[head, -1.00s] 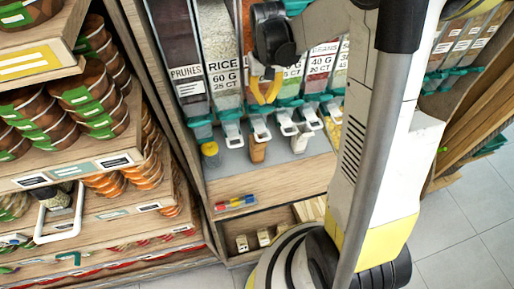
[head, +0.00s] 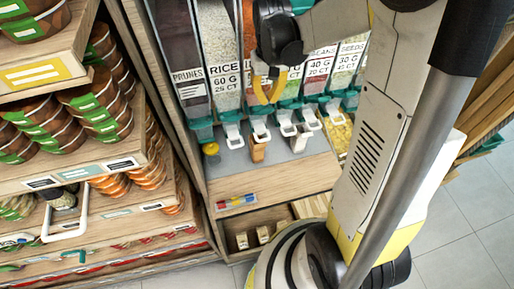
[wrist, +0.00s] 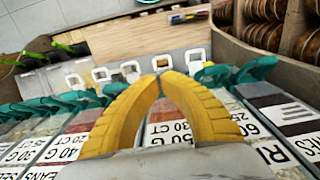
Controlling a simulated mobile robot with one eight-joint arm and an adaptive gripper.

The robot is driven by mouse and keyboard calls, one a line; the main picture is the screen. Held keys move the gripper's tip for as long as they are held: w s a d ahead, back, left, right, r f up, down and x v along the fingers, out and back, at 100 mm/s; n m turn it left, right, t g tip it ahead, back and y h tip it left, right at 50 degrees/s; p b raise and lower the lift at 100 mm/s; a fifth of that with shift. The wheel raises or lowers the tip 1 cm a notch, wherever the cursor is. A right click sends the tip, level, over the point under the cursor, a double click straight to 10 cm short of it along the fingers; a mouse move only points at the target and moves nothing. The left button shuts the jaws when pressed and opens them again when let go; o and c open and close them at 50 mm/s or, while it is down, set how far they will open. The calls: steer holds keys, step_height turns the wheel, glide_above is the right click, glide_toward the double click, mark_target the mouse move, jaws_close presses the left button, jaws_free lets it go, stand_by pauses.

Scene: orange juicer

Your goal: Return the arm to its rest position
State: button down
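My gripper (head: 267,97) hangs in front of the row of food dispensers in the head view. Its two yellow fingers lean together and their tips meet, with nothing seen between them. In the wrist view, my gripper (wrist: 160,77) shows the same closed fingertips above the dispenser labels. My pale arm links cross the right side of the head view and hide part of the dispensers and floor.
The dispensers (head: 222,60) have teal outlets with white handles (head: 262,134). Shelves of bowls (head: 95,105) stand at the left. Tiled floor (head: 470,240) is open at the right.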

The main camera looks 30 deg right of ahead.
steer(key=shift+s+a+r, duration=0.1)
steer(key=shift+s+r, duration=0.45)
steer(key=shift+r, duration=0.1)
steer(key=s+a+f+n+t+b, duration=0.1)
steer(key=s+a+f+t+b, duration=0.2)
steer(key=f+b, duration=0.4)
steer(key=s+a+f+n+t+b, duration=0.1)
steer(key=s+a+f+t+b, duration=0.3)
steer(key=b, duration=1.4)
steer(key=s+a+f, duration=0.2)
steer(key=s+f, duration=0.2)
steer(key=shift+a+f, duration=0.15)
steer(key=shift+a, duration=0.1)
steer(key=shift+d, duration=0.15)
